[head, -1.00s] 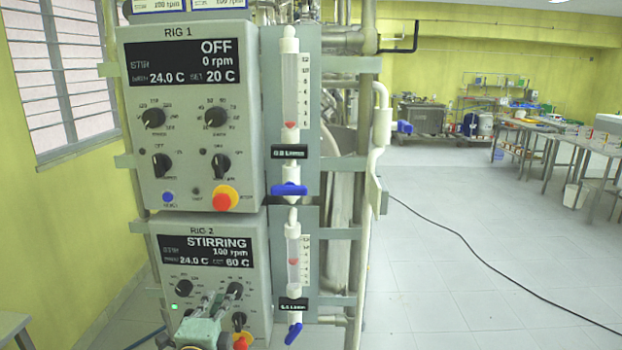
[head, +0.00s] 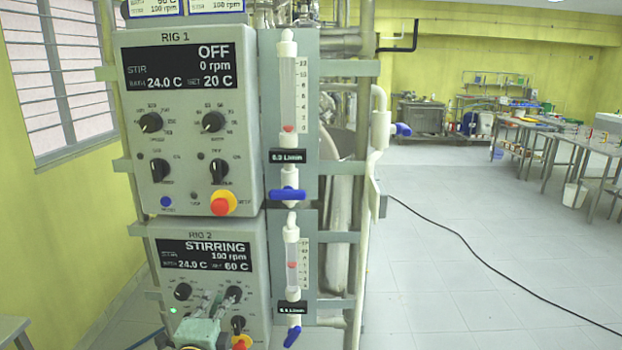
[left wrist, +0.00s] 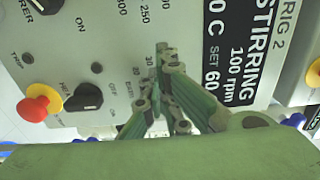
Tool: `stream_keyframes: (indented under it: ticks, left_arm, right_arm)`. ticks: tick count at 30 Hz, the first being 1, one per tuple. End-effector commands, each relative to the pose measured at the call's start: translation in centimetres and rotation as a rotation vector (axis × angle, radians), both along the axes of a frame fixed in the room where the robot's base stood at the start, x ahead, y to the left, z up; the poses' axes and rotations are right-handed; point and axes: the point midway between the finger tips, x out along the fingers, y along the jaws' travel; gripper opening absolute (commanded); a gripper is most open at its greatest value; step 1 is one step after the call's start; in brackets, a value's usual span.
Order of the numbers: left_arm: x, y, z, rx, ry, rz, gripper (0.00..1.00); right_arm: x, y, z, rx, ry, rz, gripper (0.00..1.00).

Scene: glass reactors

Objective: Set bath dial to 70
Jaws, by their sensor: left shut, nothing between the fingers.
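The RIG 2 panel (head: 150,250) reads STIRRING, 100 rpm, bath 24.0 C, set 60 C. Its upper right dial (head: 233,293), a black knob at the bath scale, is partly covered by my left gripper (head: 212,302). The gripper is shut and empty, its fingers pointing at the panel beside this knob. In the left wrist view, the green fingers (left wrist: 163,85) are in front of the bath scale and hide the knob; I cannot tell whether they touch it. The set 60 line on the display (left wrist: 212,68) shows there too. My right gripper is not in view.
The RIG 1 panel (head: 133,110) above reads OFF, set 20 C. RIG 2 also has a heater knob (left wrist: 83,97) and a red-and-yellow stop button (left wrist: 38,103) nearby. Flow tubes with blue valves (head: 292,335) stand to the right. Open floor lies farther right.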

Motion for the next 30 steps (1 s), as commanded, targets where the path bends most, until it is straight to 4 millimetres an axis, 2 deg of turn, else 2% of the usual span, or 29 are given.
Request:
stream_keyframes:
  ticks: [5, 18, 30]
  left_arm:
    - [-0.4, 0.5, 0.1, 0.0, 0.002, 0.004, 0.0]
    - [-5.4, 0.7, 0.1, 0.0, 0.003, 0.005, 0.0]
    - [-6.0, 0.7, 0.0, 0.0, 0.002, 0.005, 0.0]
  right_arm:
    - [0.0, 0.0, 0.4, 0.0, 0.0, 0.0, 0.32]
    - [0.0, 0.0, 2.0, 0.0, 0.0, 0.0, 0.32]
    - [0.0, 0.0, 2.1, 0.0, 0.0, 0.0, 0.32]
